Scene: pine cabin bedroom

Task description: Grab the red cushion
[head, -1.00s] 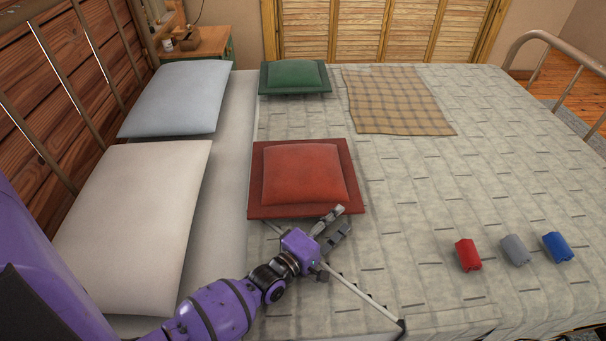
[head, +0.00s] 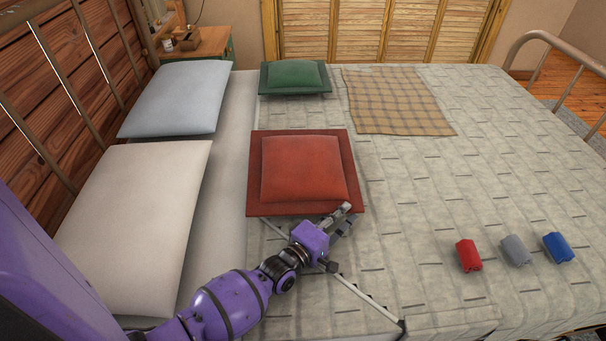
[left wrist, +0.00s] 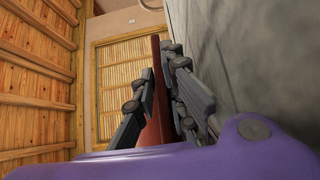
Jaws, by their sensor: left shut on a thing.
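The red cushion (head: 304,170) has a raised middle and a flat darker border, and shows on the bed in the head view. My left gripper (head: 345,215) is at its near right corner, shut on the border. In the left wrist view the cushion (left wrist: 156,100) shows edge-on as a thin red strip between the two grey fingers of my left gripper (left wrist: 165,95). The cushion's near edge looks slightly raised off the bed; whether the far edge touches is hard to tell. My right gripper is not in view.
A green cushion (head: 294,76) and a plaid cloth (head: 396,101) lie farther back on the bed. A white pillow (head: 135,220) and a grey-blue pillow (head: 178,98) lie at left. Red (head: 468,255), grey (head: 515,250) and blue (head: 558,247) rolls lie at right.

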